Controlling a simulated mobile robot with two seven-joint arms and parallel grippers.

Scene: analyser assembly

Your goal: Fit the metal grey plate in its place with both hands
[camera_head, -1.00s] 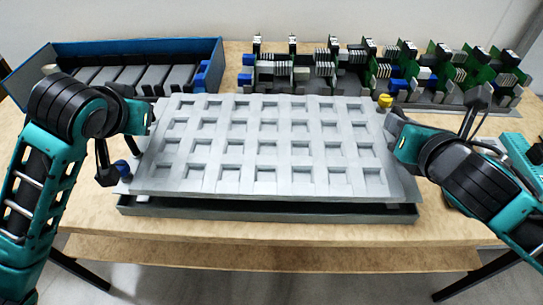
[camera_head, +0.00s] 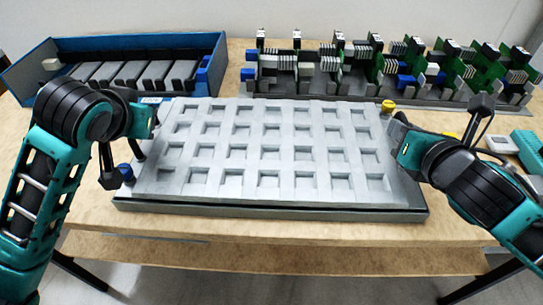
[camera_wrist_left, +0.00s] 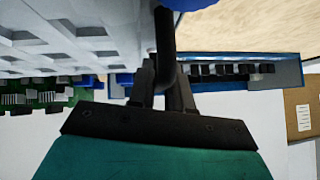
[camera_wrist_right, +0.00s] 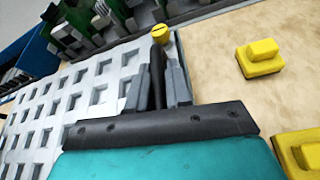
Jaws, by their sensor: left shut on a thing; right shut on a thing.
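The metal grey plate (camera_head: 270,150), with rows of square pockets, lies over the dark grey base tray (camera_head: 270,212) in the middle of the table. Its front edge shows close above the tray's front wall; I cannot tell if it is fully seated. My left gripper (camera_head: 150,122) is shut at the plate's left side; in the left wrist view the plate (camera_wrist_left: 70,40) is beside the fingers. My right gripper (camera_head: 396,138) is shut at the plate's right side; in the right wrist view the plate (camera_wrist_right: 70,105) is left of the fingers. The fingertips are partly hidden.
A blue bin (camera_head: 215,62) with dark and grey blocks stands back left. A rack of green circuit boards (camera_head: 400,68) stands back right. A yellow knob (camera_head: 388,106) and a blue knob (camera_head: 125,172) stand by the plate. Yellow blocks (camera_wrist_right: 260,58) lie on the right.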

